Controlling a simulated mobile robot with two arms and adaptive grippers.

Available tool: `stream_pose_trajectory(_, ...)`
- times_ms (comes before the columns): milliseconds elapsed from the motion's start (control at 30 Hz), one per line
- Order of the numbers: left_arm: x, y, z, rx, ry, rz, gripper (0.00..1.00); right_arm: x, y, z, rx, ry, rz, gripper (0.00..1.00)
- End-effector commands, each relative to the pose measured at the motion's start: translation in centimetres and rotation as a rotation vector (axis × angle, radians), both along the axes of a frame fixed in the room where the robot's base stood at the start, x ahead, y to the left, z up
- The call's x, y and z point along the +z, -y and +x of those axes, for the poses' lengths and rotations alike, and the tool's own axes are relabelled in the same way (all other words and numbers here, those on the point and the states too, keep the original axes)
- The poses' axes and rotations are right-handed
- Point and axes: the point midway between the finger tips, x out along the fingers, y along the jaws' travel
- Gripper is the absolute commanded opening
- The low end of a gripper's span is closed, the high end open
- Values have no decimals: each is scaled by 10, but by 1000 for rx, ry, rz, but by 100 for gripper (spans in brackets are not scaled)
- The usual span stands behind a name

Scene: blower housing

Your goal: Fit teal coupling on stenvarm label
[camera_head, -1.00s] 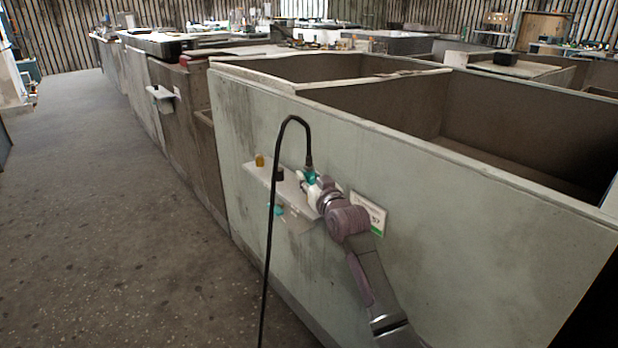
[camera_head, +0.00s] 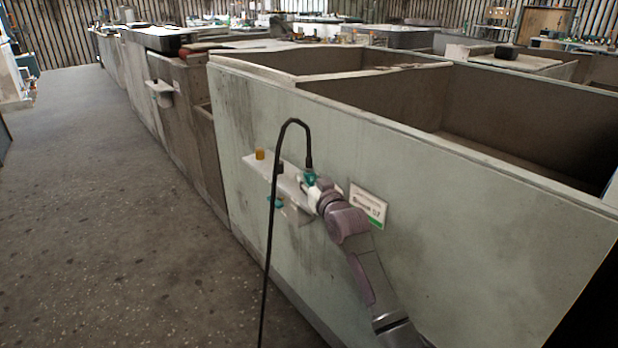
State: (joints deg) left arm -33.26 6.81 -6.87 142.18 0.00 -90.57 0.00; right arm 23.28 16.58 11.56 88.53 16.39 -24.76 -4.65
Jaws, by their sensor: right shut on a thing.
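A teal coupling (camera_head: 310,178) on the end of a black hose (camera_head: 272,225) is in my right gripper (camera_head: 312,188). The gripper is shut on it at the white bracket on the pale green panel, and its arm comes up from the lower right. The hose arches above the coupling and runs down to the floor side. The label (camera_head: 369,205), a white plate with a green lower edge, is on the panel to the right of the gripper. Its text is too small to read surely. Whether the coupling touches a fitting is hidden by the gripper. My left gripper is not in view.
The white bracket (camera_head: 254,164) carries an orange fitting (camera_head: 260,154) at its left end and a dark one (camera_head: 280,168) beside the hose. Another teal piece (camera_head: 275,202) shows under it. The grey floor (camera_head: 120,220) at left is clear.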

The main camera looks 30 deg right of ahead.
Motion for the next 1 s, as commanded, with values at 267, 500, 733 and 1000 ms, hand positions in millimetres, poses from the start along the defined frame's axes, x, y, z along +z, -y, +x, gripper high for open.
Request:
stream_pose_trajectory(267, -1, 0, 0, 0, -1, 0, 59, 0, 0, 0, 0, 2, 0, 58)
stream_pose_trajectory(500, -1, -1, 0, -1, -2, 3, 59, -2, 0, 0, 0, -2, 0, 58)
stream_pose_trajectory(733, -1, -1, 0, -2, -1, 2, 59, -2, -4, -20, 0, -1, -1, 58)
stream_pose_trajectory(1000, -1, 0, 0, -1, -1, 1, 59, -2, -15, -77, 1, -1, 0, 58)
